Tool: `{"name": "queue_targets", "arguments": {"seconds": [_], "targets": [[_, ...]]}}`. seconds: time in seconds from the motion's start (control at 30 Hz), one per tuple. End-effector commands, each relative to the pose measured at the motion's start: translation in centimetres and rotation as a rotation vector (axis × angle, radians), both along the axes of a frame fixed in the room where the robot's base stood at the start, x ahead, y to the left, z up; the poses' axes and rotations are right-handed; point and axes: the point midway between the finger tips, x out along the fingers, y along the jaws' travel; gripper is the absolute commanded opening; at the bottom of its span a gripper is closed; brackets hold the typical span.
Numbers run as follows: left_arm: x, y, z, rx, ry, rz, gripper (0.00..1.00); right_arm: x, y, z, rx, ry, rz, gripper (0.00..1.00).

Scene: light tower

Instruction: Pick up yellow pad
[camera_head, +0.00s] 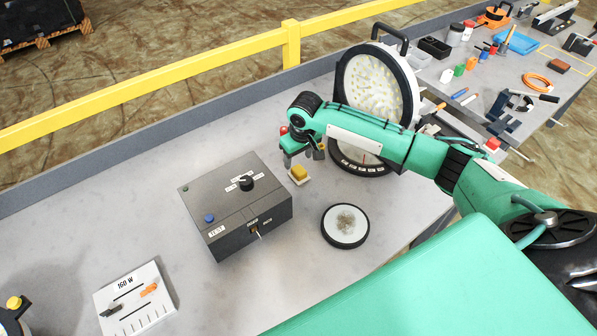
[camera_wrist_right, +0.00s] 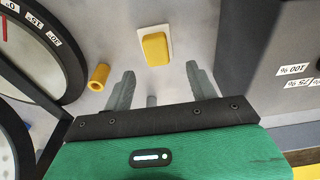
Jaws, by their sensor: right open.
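The yellow pad (camera_head: 299,173) is a small rounded block on a white square base, lying on the grey table beside the dark control box. In the right wrist view the yellow pad (camera_wrist_right: 156,47) lies just beyond the fingertips, roughly midway between them. My right gripper (camera_head: 302,157) is over the table just behind the pad in the head view. In its wrist view the two fingers of my right gripper (camera_wrist_right: 160,82) stand apart with nothing between them, and they do not touch the pad. My left gripper does not show.
The dark control box (camera_head: 237,205) with a knob stands close on the pad's left. A large round lamp (camera_head: 377,85) with a dial below stands behind my right arm. A round disc (camera_head: 345,225) lies in front. A yellow cylinder (camera_wrist_right: 98,77) is near the right gripper's left finger.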

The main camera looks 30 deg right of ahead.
Motion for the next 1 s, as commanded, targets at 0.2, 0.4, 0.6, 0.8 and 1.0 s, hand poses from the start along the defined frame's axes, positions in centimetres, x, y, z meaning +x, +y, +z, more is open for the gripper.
{"name": "queue_targets", "arguments": {"seconds": [0.2,0.4,0.6,0.8,1.0], "targets": [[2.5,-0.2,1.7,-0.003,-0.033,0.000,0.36,-0.1,-0.3,-2.1,-0.001,0.005,0.000,0.58],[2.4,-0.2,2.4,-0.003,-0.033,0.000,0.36,0.2,-0.4,-4.8,0.000,0.001,0.000,0.58],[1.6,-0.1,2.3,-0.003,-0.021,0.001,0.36,0.3,-0.4,-5.4,0.000,-0.001,0.002,0.58],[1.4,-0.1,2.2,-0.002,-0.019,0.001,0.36,0.3,-0.4,-5.4,0.000,0.000,0.001,0.39],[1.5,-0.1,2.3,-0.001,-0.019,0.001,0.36,0.3,-0.4,-5.4,0.000,-0.001,0.001,0.10]]}}
